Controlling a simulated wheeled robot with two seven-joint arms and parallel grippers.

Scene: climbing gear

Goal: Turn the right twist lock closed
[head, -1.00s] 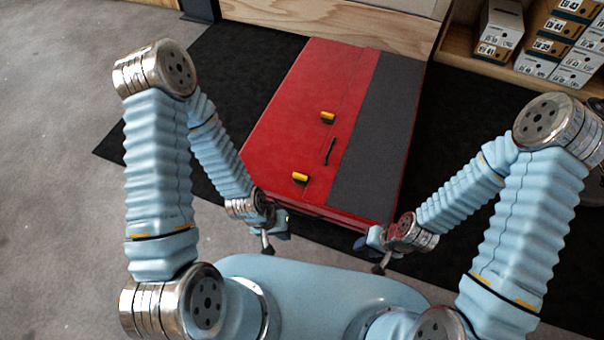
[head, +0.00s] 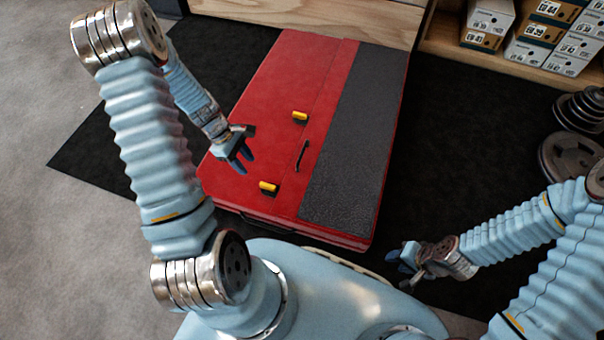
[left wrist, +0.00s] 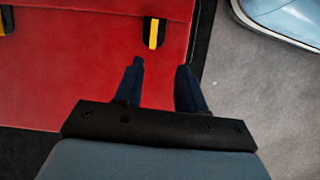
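A red case (head: 262,85) lies flat with two yellow twist locks on black bases. One lock (head: 300,116) is farther from me and farther right in the head view; the other (head: 268,187) is nearer my base. Both yellow bars look parallel. My left gripper (head: 246,160) is above the case, left of the locks, open and empty. In the left wrist view, its fingers (left wrist: 160,68) are apart; the nearer lock (left wrist: 153,33) is beyond their tips, not touched, and the other lock (left wrist: 4,21) is at the left edge. My right gripper (head: 405,262) is right of the case, its opening unclear.
A black handle (head: 302,155) lies between the locks, beside a dark grey strip (head: 355,140) on the case. A wooden shelf with boxes (head: 535,35) stands at the back right. Dark round weights (head: 570,160) are at the right.

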